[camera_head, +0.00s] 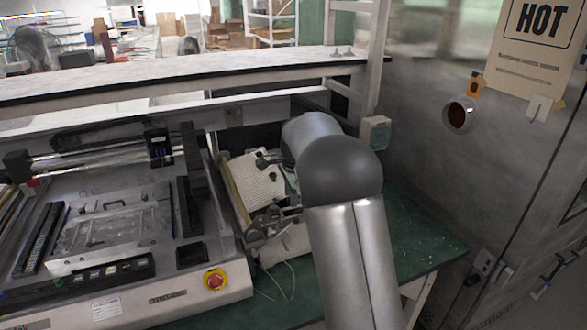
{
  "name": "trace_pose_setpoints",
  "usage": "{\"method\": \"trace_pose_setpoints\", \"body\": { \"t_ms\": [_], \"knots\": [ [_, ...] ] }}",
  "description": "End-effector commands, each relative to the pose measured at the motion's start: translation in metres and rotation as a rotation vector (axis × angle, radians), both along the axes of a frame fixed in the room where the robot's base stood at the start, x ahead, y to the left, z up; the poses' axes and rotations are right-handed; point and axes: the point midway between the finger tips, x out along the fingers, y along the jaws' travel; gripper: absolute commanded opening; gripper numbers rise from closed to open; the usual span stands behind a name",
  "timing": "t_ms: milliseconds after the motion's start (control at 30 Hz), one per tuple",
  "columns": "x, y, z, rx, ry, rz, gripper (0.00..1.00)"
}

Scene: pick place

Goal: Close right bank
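The pick-and-place machine (110,285) stands at the left on a green table. At its right side is a tilted cream ribbed panel (257,182), which looks like the right bank. It leans away from the machine body, with dark and grey fittings around it. My silver arm, with a dark elbow cap, comes up from the bottom and covers the bank's right part. My gripper is not clearly visible. Grey metal parts (262,235) low beside the panel may belong to it or to the bank. I cannot tell whether it touches the bank.
A red emergency button (214,281) sits at the machine's front right corner. A pale shelf (180,83) runs behind the machine. A grey wall with a HOT sign (540,22) stands at the right. Bare green table top (415,235) lies right of my arm.

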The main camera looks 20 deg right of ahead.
Motion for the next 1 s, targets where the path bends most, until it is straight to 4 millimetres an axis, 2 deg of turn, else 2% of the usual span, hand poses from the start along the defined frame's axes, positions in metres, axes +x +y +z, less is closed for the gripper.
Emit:
{"method": "trace_pose_setpoints", "body": {
  "t_ms": [300, 500, 700, 1000],
  "knots": [
    [-0.015, -0.001, 0.078, 0.001, -0.005, 0.001, 0.31],
    [-0.022, -0.002, 0.116, 0.001, -0.002, 0.001, 0.31],
    [-0.026, -0.003, 0.134, 0.002, 0.0, 0.001, 0.31],
    [-0.027, -0.003, 0.136, 0.003, 0.0, 0.002, 0.31]
  ]
}}
